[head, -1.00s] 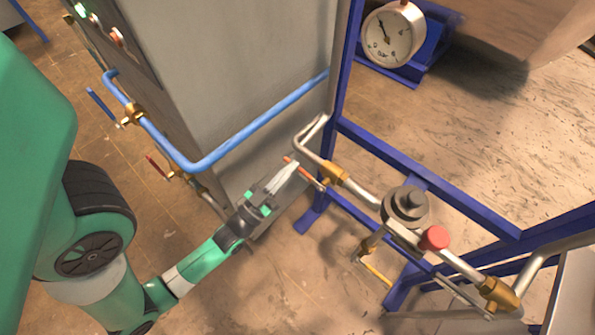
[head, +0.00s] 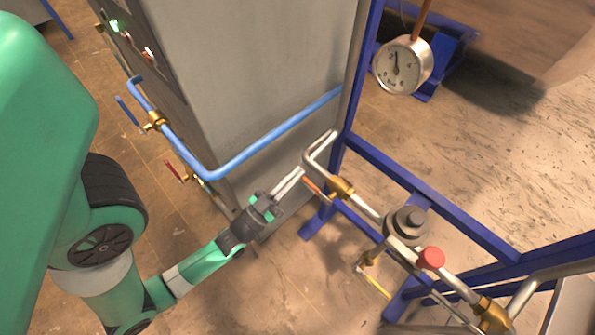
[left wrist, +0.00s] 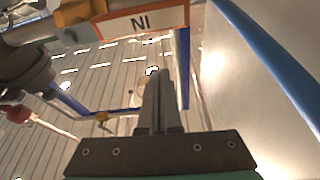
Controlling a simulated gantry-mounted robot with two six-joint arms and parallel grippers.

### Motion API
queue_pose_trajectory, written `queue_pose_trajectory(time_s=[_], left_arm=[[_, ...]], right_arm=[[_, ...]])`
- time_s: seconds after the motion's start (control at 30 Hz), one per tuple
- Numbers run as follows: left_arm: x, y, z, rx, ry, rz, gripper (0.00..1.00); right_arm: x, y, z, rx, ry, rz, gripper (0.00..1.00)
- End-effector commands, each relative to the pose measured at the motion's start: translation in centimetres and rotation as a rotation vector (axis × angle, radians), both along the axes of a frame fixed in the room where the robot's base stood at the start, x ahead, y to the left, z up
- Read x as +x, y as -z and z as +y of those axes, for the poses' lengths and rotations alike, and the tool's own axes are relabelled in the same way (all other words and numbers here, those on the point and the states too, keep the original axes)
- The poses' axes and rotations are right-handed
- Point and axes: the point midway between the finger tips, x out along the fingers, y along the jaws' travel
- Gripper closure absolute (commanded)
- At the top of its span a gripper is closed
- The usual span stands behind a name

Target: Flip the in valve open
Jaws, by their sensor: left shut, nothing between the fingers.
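The in valve has a brass body (head: 342,188) on the bent steel pipe and a slim orange handle (head: 317,188) that points toward the upper left. In the left wrist view an orange-edged white label plate (left wrist: 142,23) shows the upside-down letters "IN" near the top, with a brass part (left wrist: 80,12) beside it. My left gripper (head: 301,171) is shut and empty. Its fingertips are close to the free end of the handle in the head view; I cannot tell whether they touch. In the left wrist view the fingers (left wrist: 156,74) point below the label. My right gripper is out of view.
A grey cabinet (head: 255,80) with a blue pipe (head: 270,133) stands left of the fingers. A blue frame (head: 440,210) holds the steel pipe, a dark round knob (head: 408,222) and a red knob (head: 431,258). A pressure gauge (head: 398,68) is behind.

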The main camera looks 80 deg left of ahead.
Motion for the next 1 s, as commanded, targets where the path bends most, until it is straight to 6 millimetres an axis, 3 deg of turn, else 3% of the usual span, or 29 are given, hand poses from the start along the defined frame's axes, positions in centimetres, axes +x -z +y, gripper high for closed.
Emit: queue_pose_trajectory(time_s=[0.03,0.2,0.4,1.0], left_arm=[[-1.2,1.2,-0.8,-0.007,0.000,0.011,1.00],[-4.2,2.5,-2.9,-0.006,0.000,0.009,1.00],[-6.2,3.3,-4.3,-0.003,0.001,0.005,1.00],[-6.6,3.4,-4.5,-0.001,-0.001,0.004,1.00]], right_arm=[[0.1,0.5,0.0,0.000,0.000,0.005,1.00],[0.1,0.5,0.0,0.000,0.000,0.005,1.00],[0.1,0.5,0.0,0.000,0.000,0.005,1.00],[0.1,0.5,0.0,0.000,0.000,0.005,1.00]])
